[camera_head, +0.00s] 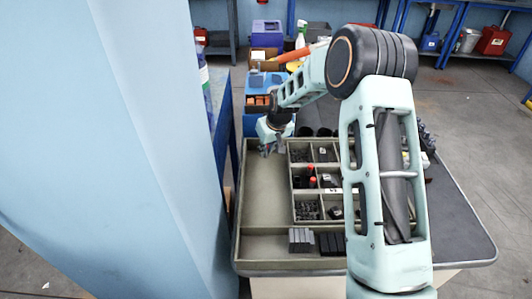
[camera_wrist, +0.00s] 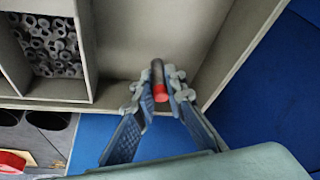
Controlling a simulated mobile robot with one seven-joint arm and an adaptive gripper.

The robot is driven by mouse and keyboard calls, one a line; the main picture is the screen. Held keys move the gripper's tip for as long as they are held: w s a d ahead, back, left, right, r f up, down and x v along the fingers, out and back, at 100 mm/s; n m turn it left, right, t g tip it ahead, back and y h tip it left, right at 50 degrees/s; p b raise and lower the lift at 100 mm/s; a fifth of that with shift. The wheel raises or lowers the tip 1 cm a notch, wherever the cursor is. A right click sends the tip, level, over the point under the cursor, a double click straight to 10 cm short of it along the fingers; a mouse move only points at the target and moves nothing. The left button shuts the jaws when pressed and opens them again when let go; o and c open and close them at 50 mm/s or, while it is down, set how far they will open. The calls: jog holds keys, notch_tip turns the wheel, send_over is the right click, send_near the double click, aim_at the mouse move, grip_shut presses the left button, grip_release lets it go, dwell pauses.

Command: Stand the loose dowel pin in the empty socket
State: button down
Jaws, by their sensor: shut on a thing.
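My gripper (camera_wrist: 160,90) is shut on the dowel pin (camera_wrist: 158,77), a dark cylinder with a red end that points toward the wrist camera. The gripper holds it over the bare, wide left compartment of the tray; I cannot tell how high. In the head view my gripper (camera_head: 270,148) is at the tray's far left corner, and the pin is too small to make out there. Two upright red-topped pieces (camera_head: 311,171) stand in a middle compartment of the tray. I cannot pick out the empty socket with certainty in either view.
The divided tray (camera_head: 264,231) has raised walls and small compartments with dark parts. Metal bars (camera_head: 301,240) and black blocks (camera_head: 332,243) lie in its front strip. Dark round cups (camera_wrist: 58,119) stand just outside the tray. A pale blue column (camera_head: 150,150) is close on the left.

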jog(key=shift+f, duration=0.95)
jog(key=c, duration=2)
grip_release()
jog(key=shift+d+r, duration=0.1)
jog(key=shift+r, duration=0.35)
jog(key=v, duration=1.1)
jog(key=shift+s+r, duration=0.15)
jog(key=shift+s, duration=0.05)
